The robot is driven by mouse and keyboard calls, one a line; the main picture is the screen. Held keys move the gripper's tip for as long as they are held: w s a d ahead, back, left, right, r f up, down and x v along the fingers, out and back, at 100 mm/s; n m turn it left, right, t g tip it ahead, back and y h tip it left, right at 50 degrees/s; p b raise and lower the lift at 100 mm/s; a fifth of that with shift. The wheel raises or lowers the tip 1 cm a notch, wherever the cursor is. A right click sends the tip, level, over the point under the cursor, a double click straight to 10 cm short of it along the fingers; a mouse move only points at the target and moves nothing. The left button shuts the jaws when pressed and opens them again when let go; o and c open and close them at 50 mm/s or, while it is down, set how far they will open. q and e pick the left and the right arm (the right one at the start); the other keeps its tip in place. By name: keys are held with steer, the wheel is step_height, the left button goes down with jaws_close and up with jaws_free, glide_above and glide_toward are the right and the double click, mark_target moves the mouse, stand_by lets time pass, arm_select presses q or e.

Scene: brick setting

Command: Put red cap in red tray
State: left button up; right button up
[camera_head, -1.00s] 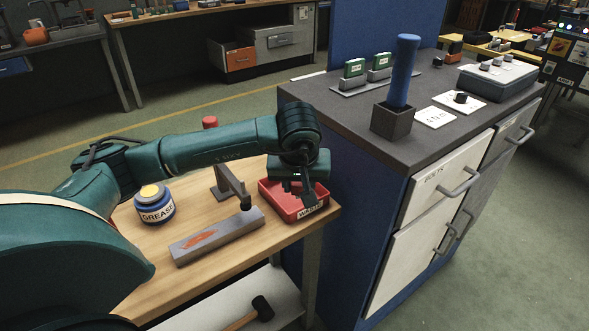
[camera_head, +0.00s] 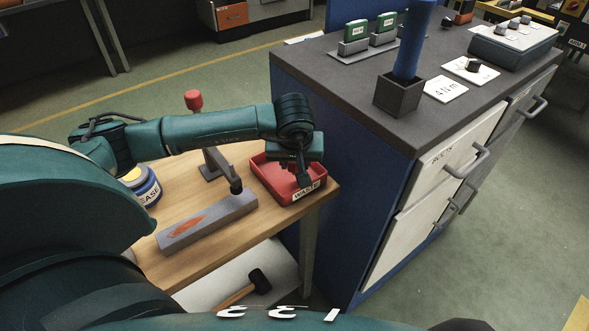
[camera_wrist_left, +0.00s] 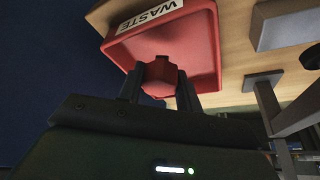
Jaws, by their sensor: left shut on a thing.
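The red tray (camera_head: 262,178), labelled "WASTE", sits at the right end of the wooden bench and also shows in the left wrist view (camera_wrist_left: 200,45). My left gripper (camera_head: 302,178) points down over the tray. In the left wrist view my left gripper (camera_wrist_left: 160,80) is shut on the red cap (camera_wrist_left: 160,77), which shows between the two dark fingers against the tray's inside. I cannot tell whether the cap touches the tray floor. In the head view the cap is hidden. My right gripper is not in view.
A grey clamp-like stand with a red knob (camera_head: 194,100), a grey block with an orange mark (camera_head: 206,222) and a grease tub (camera_head: 143,186) stand on the bench. A blue cabinet with a dark top (camera_head: 345,100) is right of the tray. A hammer (camera_head: 260,282) lies below.

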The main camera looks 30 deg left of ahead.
mark_target(295, 172)
arm_select(q)
step_height(295, 172, down, 3)
steer(key=shift+f, duration=0.1)
steer(key=shift+f, duration=0.2)
steer(key=o, duration=1.1)
steer(key=shift+r, duration=0.1)
